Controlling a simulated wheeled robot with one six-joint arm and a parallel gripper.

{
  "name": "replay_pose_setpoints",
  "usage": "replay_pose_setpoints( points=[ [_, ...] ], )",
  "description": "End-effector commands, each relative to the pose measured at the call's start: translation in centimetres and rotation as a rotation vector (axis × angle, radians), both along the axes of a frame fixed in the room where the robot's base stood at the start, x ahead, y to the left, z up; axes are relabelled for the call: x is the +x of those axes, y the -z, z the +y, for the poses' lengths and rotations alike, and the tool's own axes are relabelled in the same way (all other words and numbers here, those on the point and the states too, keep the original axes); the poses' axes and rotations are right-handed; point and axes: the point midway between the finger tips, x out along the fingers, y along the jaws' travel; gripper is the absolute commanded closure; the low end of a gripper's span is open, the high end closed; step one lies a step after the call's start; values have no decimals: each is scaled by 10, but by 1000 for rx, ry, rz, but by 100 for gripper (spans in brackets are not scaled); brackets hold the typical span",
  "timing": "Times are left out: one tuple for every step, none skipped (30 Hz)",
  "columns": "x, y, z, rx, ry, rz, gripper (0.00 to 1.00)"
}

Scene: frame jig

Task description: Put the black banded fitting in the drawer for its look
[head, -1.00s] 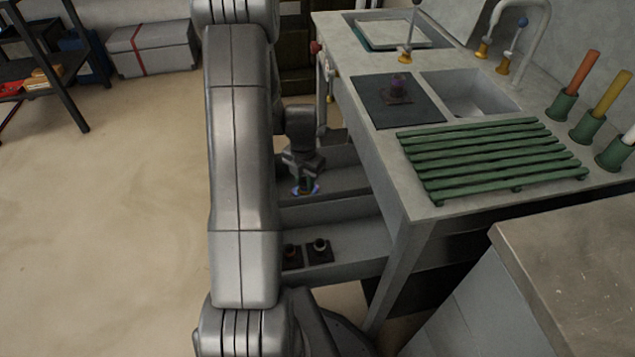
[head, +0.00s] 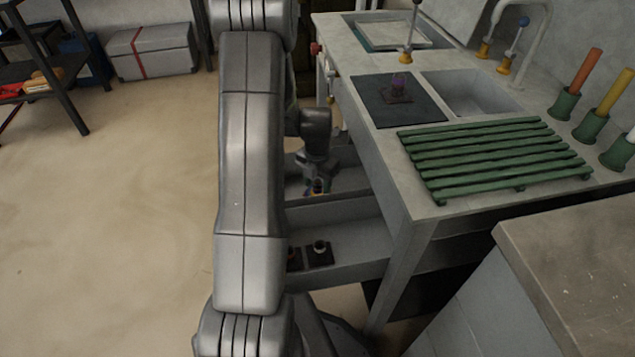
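My gripper (head: 317,187) points down into the farther open drawer (head: 350,182) under the bench. The nearer open drawer (head: 355,236) holds a dark fitting on a square black base (head: 320,250), with a pale top. A second dark fitting (head: 294,258) beside it is partly hidden by my arm. I cannot make out a black banded fitting for certain.
The bench top (head: 430,195) overhangs the drawers on the right, with a green slatted rack (head: 490,160), a sink basin (head: 475,92) and upright levers (head: 412,40). A brown-topped counter (head: 575,250) stands at the lower right. The floor at left is clear.

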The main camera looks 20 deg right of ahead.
Motion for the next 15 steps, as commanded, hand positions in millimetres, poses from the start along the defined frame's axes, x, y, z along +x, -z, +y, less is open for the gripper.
replay_pose_setpoints(
  points=[
    [0,0,0,0,0,0,53],
    [0,0,0,0,0,0,53],
    [0,-1,0,0,0,0,53],
    [0,-3,0,0,0,0,53],
    [0,-5,0,0,0,0,53],
    [0,-10,0,0,0,-1,53],
    [1,-15,0,-1,0,-2,53],
    [1,-20,0,-2,0,-2,53],
    [1,-27,0,-2,0,-3,53],
    [1,-33,0,-2,0,-3,53],
    [1,-39,0,-2,0,-3,53],
    [1,-46,0,-2,0,-3,53],
    [1,-51,0,-2,0,-3,53],
    [1,-56,0,-2,0,-3,53],
    [1,-61,0,-2,0,-3,53]
  ],
)
